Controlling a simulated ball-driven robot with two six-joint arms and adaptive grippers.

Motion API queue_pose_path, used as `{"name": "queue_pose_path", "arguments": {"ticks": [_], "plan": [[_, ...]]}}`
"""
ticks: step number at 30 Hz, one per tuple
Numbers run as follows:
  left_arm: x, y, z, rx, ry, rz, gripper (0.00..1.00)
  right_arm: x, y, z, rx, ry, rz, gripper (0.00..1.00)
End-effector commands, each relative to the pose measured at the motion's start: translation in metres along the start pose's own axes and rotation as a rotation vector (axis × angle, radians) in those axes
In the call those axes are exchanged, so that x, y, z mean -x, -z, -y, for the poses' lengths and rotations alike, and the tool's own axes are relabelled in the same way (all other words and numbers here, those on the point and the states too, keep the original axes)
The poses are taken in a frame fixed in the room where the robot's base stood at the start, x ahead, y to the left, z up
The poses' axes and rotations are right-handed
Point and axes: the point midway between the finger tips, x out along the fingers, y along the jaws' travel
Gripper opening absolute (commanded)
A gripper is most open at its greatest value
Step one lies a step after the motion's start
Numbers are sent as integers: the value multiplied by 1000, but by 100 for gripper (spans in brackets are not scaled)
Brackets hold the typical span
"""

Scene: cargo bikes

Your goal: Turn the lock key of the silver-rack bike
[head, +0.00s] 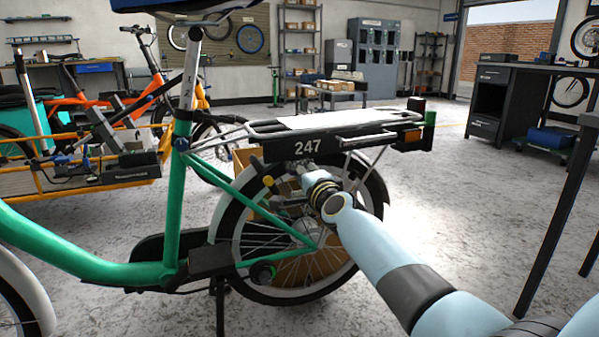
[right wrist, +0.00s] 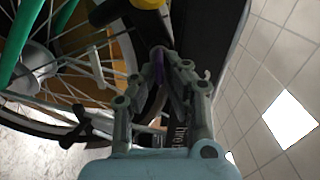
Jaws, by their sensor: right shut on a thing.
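The silver-rack bike stands side-on in the head view, with a green frame (head: 178,200), a silver rack (head: 255,128) and a black box marked 247 (head: 308,146) under the rack. My right gripper (head: 297,170) reaches in beside the rear wheel, just below that box. In the right wrist view its two fingers (right wrist: 172,72) are closed on a small purple piece (right wrist: 158,62), which looks like the lock key. The fingers hide most of it, and I cannot tell its turn angle. My left gripper is not in view.
The spoked rear wheel (head: 285,285) and its dark tyre are close to my right gripper. An orange cargo bike (head: 75,95) stands behind at left. A dark workbench (head: 510,95) is at right. The floor between is mostly clear.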

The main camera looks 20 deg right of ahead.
Motion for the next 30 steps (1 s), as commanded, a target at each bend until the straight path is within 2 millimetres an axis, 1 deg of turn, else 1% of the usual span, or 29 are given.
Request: {"name": "queue_pose_path", "arguments": {"ticks": [1, 9, 23, 24, 28, 29, 30], "plan": [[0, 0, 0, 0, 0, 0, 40, 1, 0, -2, -22, -4, 1, 0], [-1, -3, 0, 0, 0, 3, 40, 1, 0, -4, -93, -4, 1, 0], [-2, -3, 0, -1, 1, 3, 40, 1, 0, -4, -105, -4, 1, 0], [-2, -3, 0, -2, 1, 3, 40, 1, 0, -4, -105, -4, 1, 11], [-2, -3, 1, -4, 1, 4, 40, 1, 0, -3, -104, -3, 0, 28], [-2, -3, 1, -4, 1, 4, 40, 1, 0, -3, -104, -3, 0, 31], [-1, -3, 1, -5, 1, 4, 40, 0, 0, -3, -104, -3, 0, 31]]}}
